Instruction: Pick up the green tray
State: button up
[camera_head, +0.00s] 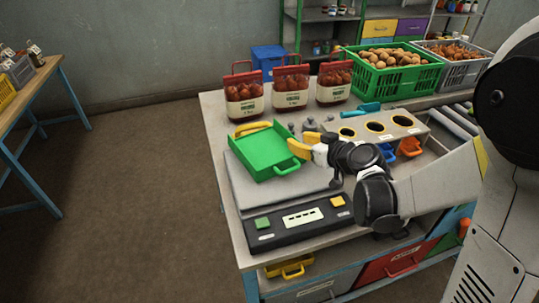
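The green tray (264,148) sits at the back left of the grey scale plate (314,182) and looks empty. Its looped handle (288,168) is on the near right side. My gripper (303,144) is just right of the tray, close to its right edge. Its two yellow fingers are apart, with nothing seen between them. I cannot tell whether a finger touches the tray. A yellow curved piece (252,127) shows behind the tray's far edge; the rest of it is hidden.
Three red-filled sacks (291,90) stand along the back of the bench. A holder with round openings (375,127) is behind my gripper. A green crate (393,75) and a grey crate (455,60) stand at the back right. The scale's black panel (297,220) is in front.

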aim_at(292, 135)
jog(key=b+x, duration=0.1)
jog(key=x, duration=0.1)
jog(key=b+x, duration=0.1)
jog(key=x, duration=0.2)
jog(key=shift+w+d+r, duration=0.1)
jog(key=shift+w+d, duration=0.1)
jog(key=shift+w, duration=0.1)
jog(key=shift+s+r, duration=0.1)
grip_shut()
